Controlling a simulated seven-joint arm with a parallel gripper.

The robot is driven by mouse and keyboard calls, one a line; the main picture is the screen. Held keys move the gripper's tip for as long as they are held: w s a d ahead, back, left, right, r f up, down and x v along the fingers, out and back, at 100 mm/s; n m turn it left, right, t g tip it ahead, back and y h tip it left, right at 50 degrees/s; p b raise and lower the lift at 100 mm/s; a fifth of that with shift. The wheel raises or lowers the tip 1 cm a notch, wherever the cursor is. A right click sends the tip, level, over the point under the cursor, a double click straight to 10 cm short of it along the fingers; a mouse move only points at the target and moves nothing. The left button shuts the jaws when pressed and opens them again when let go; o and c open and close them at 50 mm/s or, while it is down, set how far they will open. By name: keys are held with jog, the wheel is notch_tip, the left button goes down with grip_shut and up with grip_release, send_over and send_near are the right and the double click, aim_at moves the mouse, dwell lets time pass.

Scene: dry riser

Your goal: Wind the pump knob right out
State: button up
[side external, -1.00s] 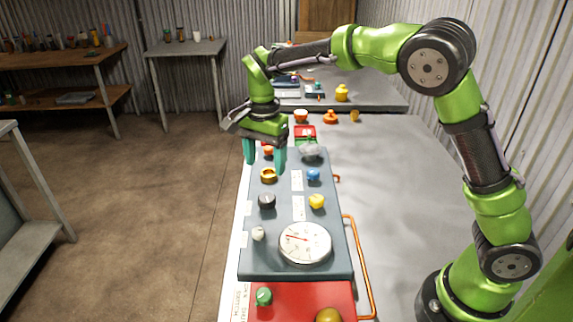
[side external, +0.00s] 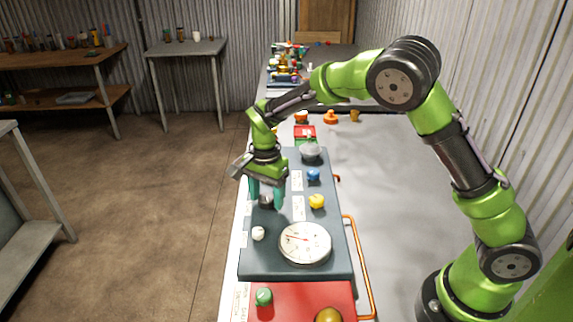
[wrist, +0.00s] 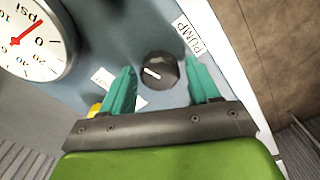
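The pump knob is a round black knob with a white pointer line. In the wrist view the knob (wrist: 157,75) sits beside a white label (wrist: 189,35) reading PUMP. In the side view the knob (side external: 266,202) is partly hidden by my gripper (side external: 267,200). My gripper (wrist: 162,70) is open, its two teal fingers on either side of the knob with a gap at each side. I cannot tell how far the fingertips reach down beside it.
The blue-grey panel (side external: 262,268) also carries a white gauge (side external: 305,243), a white knob (side external: 258,233), a yellow knob (side external: 317,201) and a blue knob (side external: 313,175). A red panel (side external: 290,294) lies in front. The grey bench (side external: 400,190) to the right is mostly clear.

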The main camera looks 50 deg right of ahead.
jog(key=c, duration=0.8)
jog(key=shift+n, duration=0.4)
jog(key=n, duration=0.6)
jog(key=shift+n, duration=0.3)
jog(key=n, duration=0.4)
jog(key=shift+n, duration=1.7)
jog(key=shift+w, duration=0.1)
